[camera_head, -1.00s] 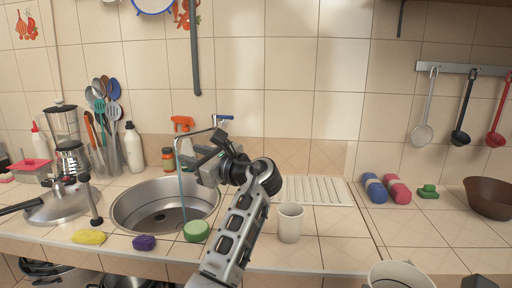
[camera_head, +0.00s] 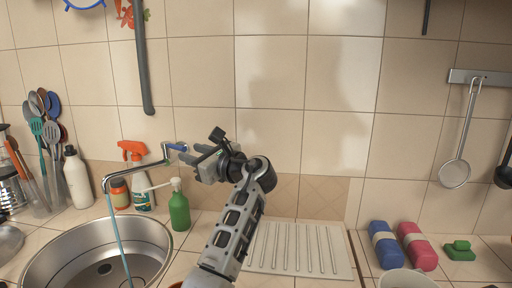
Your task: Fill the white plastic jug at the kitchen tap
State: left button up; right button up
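A metal tap (camera_head: 135,174) with a blue-tipped lever (camera_head: 177,147) stands behind the sink (camera_head: 150,230). A thin blue stream of water (camera_head: 118,240) runs from its spout into the basin. My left gripper (camera_head: 199,162) is just right of the lever, its fingers apart and nothing between them. I cannot tell whether it touches the lever. The rim of a whitish container (camera_head: 408,279), seemingly the white jug, shows at the bottom edge, away from the sink. Most of it is cut off. My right gripper cannot be made out.
A green pump bottle (camera_head: 179,209), an orange-topped spray bottle (camera_head: 140,180) and a white bottle (camera_head: 77,180) stand behind the sink. The ribbed drainboard (camera_head: 305,250) is clear. Blue (camera_head: 384,246) and pink (camera_head: 416,246) rolls lie to the right.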

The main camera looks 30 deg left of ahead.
aim_at(168, 144)
pick_arm(q)
jog(key=a, duration=0.2)
jog(key=w+a+b, duration=0.1)
jog(key=a, duration=0.4)
jog(key=shift+w+a+f, duration=0.1)
jog(key=shift+w+f, duration=0.05)
jog(key=shift+w, duration=0.15)
pick_arm(e)
jog(key=shift+w+f, duration=0.1)
jog(key=shift+f, duration=0.45)
pick_arm(q)
jog(key=shift+w+a+b, duration=0.2)
jog(key=shift+a+b, duration=0.1)
jog(key=shift+a, duration=0.25)
pick_arm(e)
jog(key=shift+f, duration=0.2)
pick_arm(q)
grip_shut()
